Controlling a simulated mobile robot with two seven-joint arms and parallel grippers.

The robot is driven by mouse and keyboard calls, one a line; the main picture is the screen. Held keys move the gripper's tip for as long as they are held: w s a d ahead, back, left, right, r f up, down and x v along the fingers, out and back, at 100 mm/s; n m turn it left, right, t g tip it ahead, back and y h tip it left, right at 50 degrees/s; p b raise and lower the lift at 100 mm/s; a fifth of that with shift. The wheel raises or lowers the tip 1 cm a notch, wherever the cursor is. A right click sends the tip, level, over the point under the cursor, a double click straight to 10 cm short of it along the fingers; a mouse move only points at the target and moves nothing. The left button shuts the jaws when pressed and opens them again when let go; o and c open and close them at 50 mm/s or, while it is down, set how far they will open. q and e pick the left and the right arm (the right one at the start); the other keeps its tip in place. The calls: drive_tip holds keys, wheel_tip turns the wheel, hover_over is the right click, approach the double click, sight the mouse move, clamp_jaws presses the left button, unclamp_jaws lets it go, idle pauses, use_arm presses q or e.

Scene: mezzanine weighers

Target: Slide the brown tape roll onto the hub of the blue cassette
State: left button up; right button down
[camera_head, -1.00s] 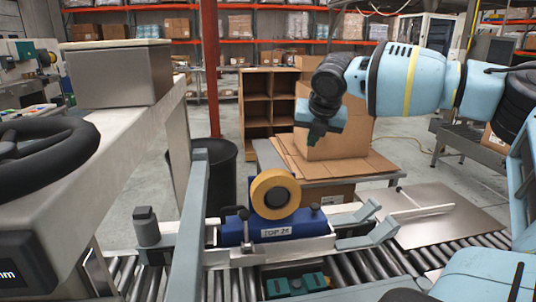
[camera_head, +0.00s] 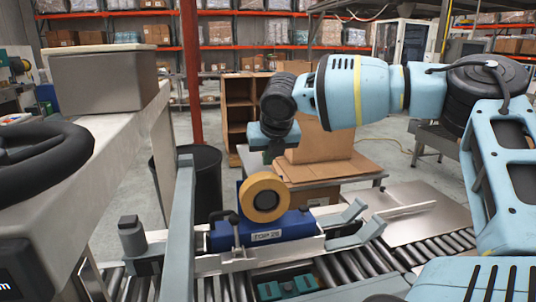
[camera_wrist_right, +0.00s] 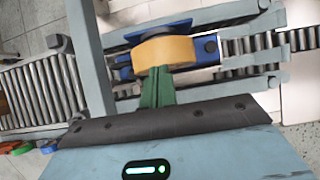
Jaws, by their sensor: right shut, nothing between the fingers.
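The brown tape roll (camera_head: 264,178) stands upright at the blue cassette (camera_head: 292,226), which has a white label on its front. A dark round hub shows in the roll's opening, and the roll appears to be around it; how deep it sits is hidden. In the right wrist view the roll (camera_wrist_right: 165,54) is just beyond the fingers, with blue cassette parts behind and beside it. My right gripper (camera_head: 271,152) is above the roll in the head view. Its green fingers (camera_wrist_right: 157,80) are shut and empty; contact with the roll is unclear. My left gripper is not in view.
The cassette sits in a grey metal fixture over a roller conveyor (camera_head: 400,254). A grey post (camera_head: 184,215) rises left of it. A handwheel (camera_head: 40,160) and grey box (camera_head: 103,82) are at left. A cardboard box on a table (camera_head: 320,170) stands behind. A flat metal plate (camera_head: 425,213) lies right.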

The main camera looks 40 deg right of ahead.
sight(266, 187)
drive_tip(key=shift+f+b, duration=1.15)
drive_tip(key=shift+f, duration=2.85)
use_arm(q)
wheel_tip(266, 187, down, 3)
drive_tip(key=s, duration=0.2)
use_arm(e)
drive_tip(key=shift+w+d, duration=0.25)
drive_tip(key=shift+w, duration=0.25)
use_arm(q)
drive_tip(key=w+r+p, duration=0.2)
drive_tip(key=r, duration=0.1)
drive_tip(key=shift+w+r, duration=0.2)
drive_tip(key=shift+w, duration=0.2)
use_arm(e)
drive_tip(key=s+r, duration=0.1)
drive_tip(key=s+a+r, duration=0.2)
drive_tip(key=shift+s+r, duration=0.1)
drive_tip(key=shift+s, duration=0.15)
